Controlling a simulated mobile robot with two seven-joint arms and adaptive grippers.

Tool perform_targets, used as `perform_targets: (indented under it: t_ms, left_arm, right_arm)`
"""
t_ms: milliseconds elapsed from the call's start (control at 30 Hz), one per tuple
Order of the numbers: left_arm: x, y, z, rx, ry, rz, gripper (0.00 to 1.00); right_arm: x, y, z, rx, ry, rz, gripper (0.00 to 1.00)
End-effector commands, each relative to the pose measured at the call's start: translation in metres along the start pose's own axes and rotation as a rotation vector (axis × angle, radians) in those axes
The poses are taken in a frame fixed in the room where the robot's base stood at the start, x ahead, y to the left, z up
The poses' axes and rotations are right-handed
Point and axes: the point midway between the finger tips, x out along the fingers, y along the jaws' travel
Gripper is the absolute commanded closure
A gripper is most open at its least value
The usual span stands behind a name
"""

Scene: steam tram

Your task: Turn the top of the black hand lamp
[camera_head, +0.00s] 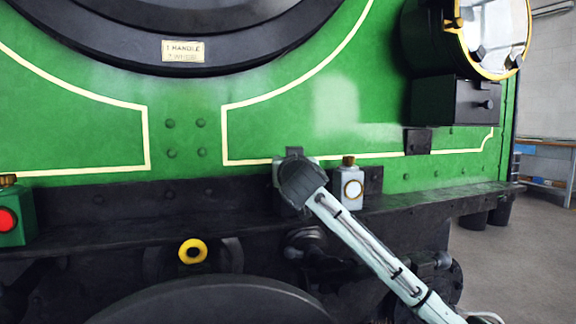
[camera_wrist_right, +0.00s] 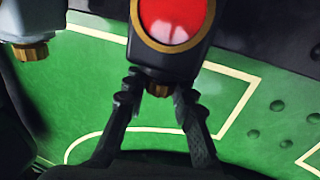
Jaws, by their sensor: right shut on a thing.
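The black hand lamp (camera_wrist_right: 184,62) has a red lens in a brass rim and hangs upside down in the right wrist view. Its brass top (camera_wrist_right: 159,90) sits between the fingertips of my right gripper (camera_wrist_right: 158,86), which is shut on it. In the head view my right arm comes in from the lower right. Its wrist end (camera_head: 302,183) stands in front of the ledge and hides the black lamp and the fingers. My left gripper is not in view.
A grey lamp (camera_head: 342,199) with a brass top stands close to the right on the dark ledge (camera_head: 120,220). A green lamp (camera_head: 20,238) with a red lens stands at the far left. The green tram front (camera_head: 190,100) rises behind.

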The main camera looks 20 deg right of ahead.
Motion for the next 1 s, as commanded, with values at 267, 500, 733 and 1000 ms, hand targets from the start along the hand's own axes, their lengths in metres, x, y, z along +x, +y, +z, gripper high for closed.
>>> perform_targets:
  t_ms: [267,500,733,1000]
  left_arm:
    - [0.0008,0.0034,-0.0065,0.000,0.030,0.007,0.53]
    - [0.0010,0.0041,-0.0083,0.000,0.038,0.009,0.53]
    - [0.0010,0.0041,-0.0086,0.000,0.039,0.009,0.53]
    - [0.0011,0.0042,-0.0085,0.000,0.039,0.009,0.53]
  right_arm:
    - [0.0004,-0.0013,0.0017,0.001,-0.004,0.124,1.00]
    - [0.0005,-0.0006,0.0014,-0.002,-0.003,0.165,1.00]
    - [0.0006,-0.0002,0.0014,-0.003,-0.003,0.169,1.00]
    - [0.0006,-0.0003,0.0011,-0.003,-0.002,0.168,0.61]
